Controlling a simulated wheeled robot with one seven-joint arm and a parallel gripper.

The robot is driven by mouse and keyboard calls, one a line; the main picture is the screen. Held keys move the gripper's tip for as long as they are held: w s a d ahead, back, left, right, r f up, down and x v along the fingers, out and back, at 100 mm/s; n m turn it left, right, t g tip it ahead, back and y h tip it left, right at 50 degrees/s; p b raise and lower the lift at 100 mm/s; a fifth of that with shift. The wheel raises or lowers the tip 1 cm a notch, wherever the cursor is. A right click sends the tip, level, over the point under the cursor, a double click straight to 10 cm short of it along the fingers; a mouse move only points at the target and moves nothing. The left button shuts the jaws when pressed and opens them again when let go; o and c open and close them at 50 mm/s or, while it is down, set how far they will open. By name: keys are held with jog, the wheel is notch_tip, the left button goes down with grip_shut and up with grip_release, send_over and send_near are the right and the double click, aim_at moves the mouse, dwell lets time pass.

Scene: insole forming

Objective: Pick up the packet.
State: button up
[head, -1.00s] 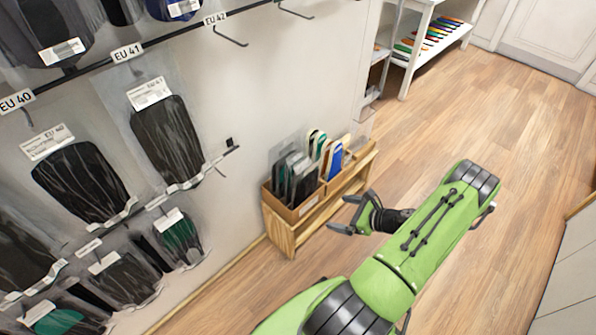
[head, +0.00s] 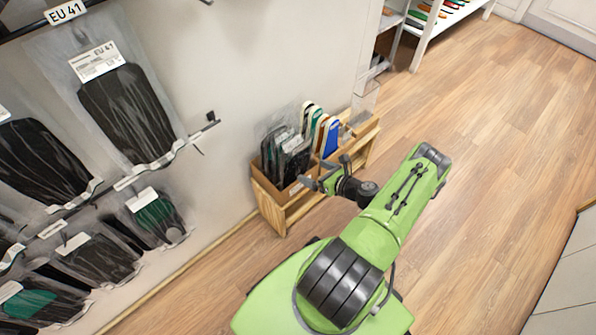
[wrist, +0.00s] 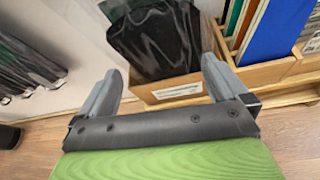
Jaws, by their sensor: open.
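Dark insole packets (head: 276,156) in clear wrap stand upright in a cardboard box on a low wooden shelf by the wall. In the wrist view, a black packet (wrist: 158,40) stands in that box, straight ahead of my gripper. My gripper (head: 326,174) is open and empty, just in front of the box at its right side. In the wrist view, the fingers of my gripper (wrist: 160,72) appear left and right of the packet's lower part. I cannot tell whether they touch it. The box front hides the packet's bottom.
Blue, green and white insoles (head: 322,130) stand in the compartment right of the packets. More packets (head: 128,110) hang from wall hooks at the left. A white shelf (head: 425,38) stands at the back. The wooden floor (head: 490,150) to the right is clear.

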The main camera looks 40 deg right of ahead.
aim_at(302, 167)
jog(key=b+x, duration=0.1)
jog(key=x, duration=0.4)
jog(key=shift+f+b, duration=0.2)
jog(key=shift+b, duration=0.2)
jog(key=shift+r, duration=0.1)
jog(key=c, duration=0.8)
